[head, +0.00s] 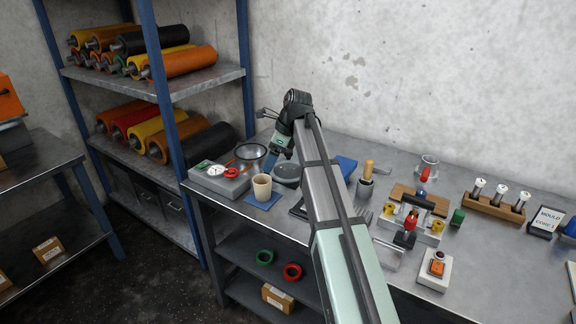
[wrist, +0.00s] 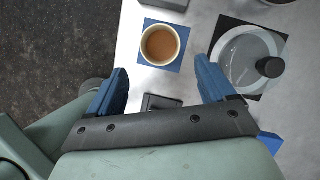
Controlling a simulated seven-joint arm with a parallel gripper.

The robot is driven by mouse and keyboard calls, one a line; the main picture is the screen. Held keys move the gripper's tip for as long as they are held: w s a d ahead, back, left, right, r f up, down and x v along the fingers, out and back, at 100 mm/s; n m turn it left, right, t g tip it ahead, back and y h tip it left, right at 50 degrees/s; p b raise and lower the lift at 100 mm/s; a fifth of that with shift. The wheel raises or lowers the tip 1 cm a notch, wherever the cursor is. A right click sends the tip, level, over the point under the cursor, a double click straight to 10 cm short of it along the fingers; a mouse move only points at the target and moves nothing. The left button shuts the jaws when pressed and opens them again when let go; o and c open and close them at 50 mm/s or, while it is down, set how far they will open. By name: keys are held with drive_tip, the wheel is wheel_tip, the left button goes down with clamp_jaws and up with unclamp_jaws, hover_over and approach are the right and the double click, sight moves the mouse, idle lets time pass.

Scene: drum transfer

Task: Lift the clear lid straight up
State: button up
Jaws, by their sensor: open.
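The clear lid (wrist: 240,52) is a round, see-through disc with a pale rim and a dark knob (wrist: 270,67). It sits over a black square mat (wrist: 228,24) at the right of the wrist view. In the head view it is the greyish round thing (head: 287,172) behind the cup, partly hidden by my arm. My gripper (wrist: 161,68) is open, with nothing between its blue fingers. The right finger is left of the lid in the wrist view and apart from the knob. In the head view the gripper (head: 278,157) shows small above the table.
A cup of brown liquid (wrist: 161,44) stands on a blue mat (wrist: 148,68), ahead of the fingers in the wrist view. A grey box with gauges (head: 218,180) is at the table's left end. A blue item (wrist: 270,141) lies right of the gripper. The table edge is at left.

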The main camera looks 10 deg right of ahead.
drive_tip(key=c, duration=0.3)
